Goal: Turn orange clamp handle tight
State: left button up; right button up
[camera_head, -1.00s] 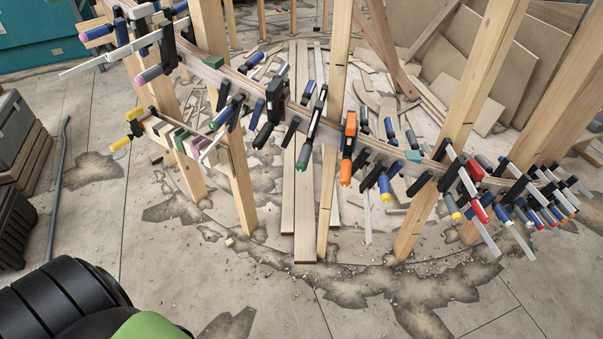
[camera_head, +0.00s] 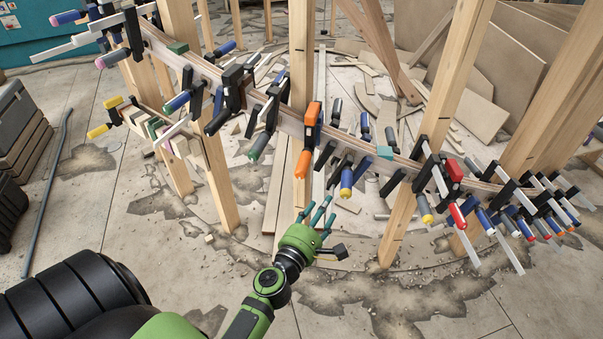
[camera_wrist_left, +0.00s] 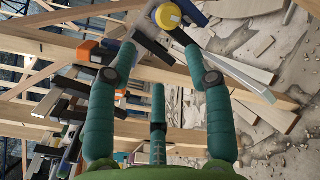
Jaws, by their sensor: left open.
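The orange clamp (camera_head: 312,125) sits on the curved wooden stringer (camera_head: 292,124) near the middle of the head view. Its orange handle (camera_head: 302,165) hangs down and slightly left. My left gripper (camera_head: 317,210) is below the handle, apart from it, with its teal fingers spread and pointing up. The gripper is open and empty. In the left wrist view the fingers (camera_wrist_left: 152,45) are spread, with a yellow-ended clamp handle (camera_wrist_left: 168,17) by the right fingertip. An orange part (camera_wrist_left: 88,50) shows beyond the left finger; I cannot tell which part. My right gripper is out of view.
A blue clamp handle with a yellow end (camera_head: 346,182) hangs just right of the orange one. A green-ended clamp (camera_head: 259,147) hangs to its left. Wooden posts (camera_head: 441,95) stand around the stringer. The floor in front is mostly open, with debris.

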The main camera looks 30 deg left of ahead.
aim_at(299, 176)
pick_arm(q)
jog(key=a+r+n+y, duration=0.1)
jog(key=a+n, duration=0.1)
jog(key=n, duration=0.1)
jog(key=a+r+n+y, duration=0.1)
jog(key=a+n+y, duration=0.1)
jog(key=n, duration=0.2)
jog(key=a+r+n+y, duration=0.1)
jog(key=a+r+n, duration=0.1)
jog(key=a+n, duration=0.1)
jog(key=shift+s+r+n+g+y+b, duration=0.15)
jog(key=shift+n+g+y+b, duration=0.2)
jog(key=shift+n, duration=0.35)
jog(key=shift+a, duration=0.1)
jog(key=shift+n, duration=0.3)
jog(key=x, duration=0.7)
grip_shut()
